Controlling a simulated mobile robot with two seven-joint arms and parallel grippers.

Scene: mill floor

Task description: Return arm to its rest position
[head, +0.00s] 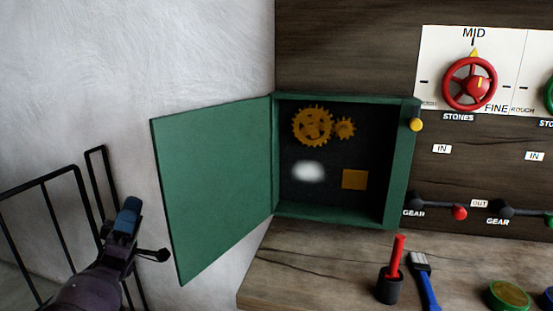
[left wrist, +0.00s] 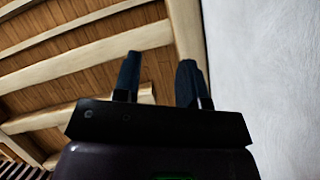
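My left gripper (head: 129,213) is at the lower left of the head view, pointing up, with its arm coming in from the bottom edge. It appears in front of the black railing and left of the open green cabinet door (head: 212,185). In the left wrist view the two dark fingers of my left gripper (left wrist: 157,75) stand apart with nothing between them. That view looks up at a ceiling of pale beams and brown boards (left wrist: 70,75), with a white wall at the right. My right gripper is in neither view.
The green cabinet (head: 400,175) stands open, with yellow gears (head: 313,126) inside. Black railing (head: 45,185) is at the left. The wooden bench (head: 300,262) holds a red-handled tool in a black cup (head: 390,287) and a blue brush (head: 425,280). Wheel and lever controls are at the right.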

